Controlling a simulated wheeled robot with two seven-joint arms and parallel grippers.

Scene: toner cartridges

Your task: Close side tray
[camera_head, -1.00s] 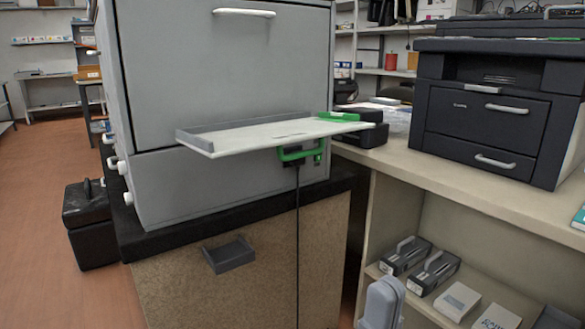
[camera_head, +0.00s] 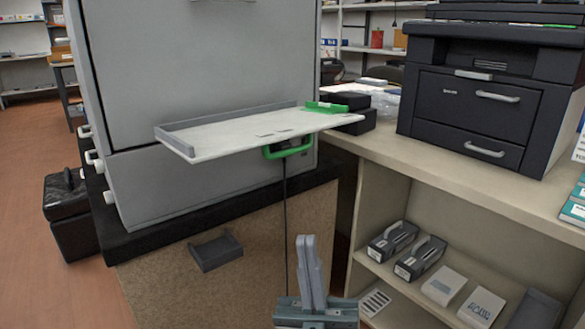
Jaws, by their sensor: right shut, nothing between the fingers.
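The side tray (camera_head: 235,135) is a flat whitish panel with a grey rim at its left and a green guide (camera_head: 326,107) at its right end. It sticks out level from the side of the large grey printer (camera_head: 200,70). A green handle (camera_head: 288,149) shows on the printer just under the tray. My right gripper (camera_head: 309,242) is at the bottom centre, fingers pointing up and shut with nothing between them. It is below the tray and apart from it. My left gripper is not in view.
The printer stands on a dark-topped cabinet (camera_head: 240,215) with a black cable hanging down its front. At the right, a beige shelf unit (camera_head: 470,190) carries a black printer (camera_head: 485,110), with toner cartridges (camera_head: 419,258) and boxes below. A black case (camera_head: 72,210) is on the floor at left.

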